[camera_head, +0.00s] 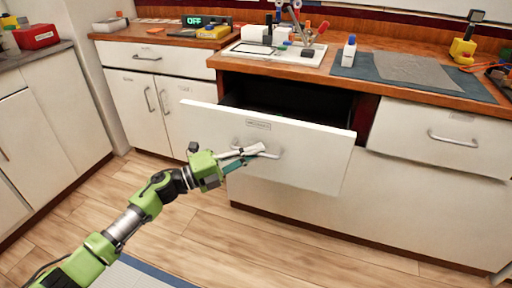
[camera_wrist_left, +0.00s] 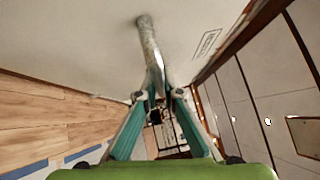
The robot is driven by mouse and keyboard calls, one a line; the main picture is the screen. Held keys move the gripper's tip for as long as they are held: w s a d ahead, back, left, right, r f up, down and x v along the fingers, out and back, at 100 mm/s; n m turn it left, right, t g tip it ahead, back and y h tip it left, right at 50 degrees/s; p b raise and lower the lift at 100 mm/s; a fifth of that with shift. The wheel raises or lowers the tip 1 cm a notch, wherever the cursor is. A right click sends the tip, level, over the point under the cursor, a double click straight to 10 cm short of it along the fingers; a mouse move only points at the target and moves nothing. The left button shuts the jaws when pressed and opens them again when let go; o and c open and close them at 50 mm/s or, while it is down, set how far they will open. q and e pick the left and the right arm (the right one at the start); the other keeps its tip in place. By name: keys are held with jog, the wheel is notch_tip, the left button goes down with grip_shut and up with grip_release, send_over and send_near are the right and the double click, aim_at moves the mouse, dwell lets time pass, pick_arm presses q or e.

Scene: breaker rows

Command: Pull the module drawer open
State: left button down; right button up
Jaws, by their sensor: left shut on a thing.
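The module drawer (camera_head: 300,160) has a white front with a bar handle and a small label, and it stands pulled out from the cabinet with a dark gap above its front. My left gripper (camera_head: 250,152) is at the drawer's front, shut on the handle (camera_head: 272,154). In the left wrist view the fingers (camera_wrist_left: 158,92) close on the near end of the metal handle (camera_wrist_left: 150,45), against the white drawer front (camera_wrist_left: 90,40). The drawer's inside is dark and its contents do not show. My right gripper is in neither view.
The wooden counter (camera_head: 440,82) above holds a white board with tools, a small bottle (camera_head: 348,52) and a blue mat (camera_head: 352,70). Another shut drawer (camera_head: 435,135) is to the right. White cupboards stand at the left.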

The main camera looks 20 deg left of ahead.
pick_arm(q)
jog(key=shift+s, duration=0.35)
jog(key=c, duration=2.4)
grip_release()
jog(key=shift+c, duration=0.2)
jog(key=v, duration=1.2)
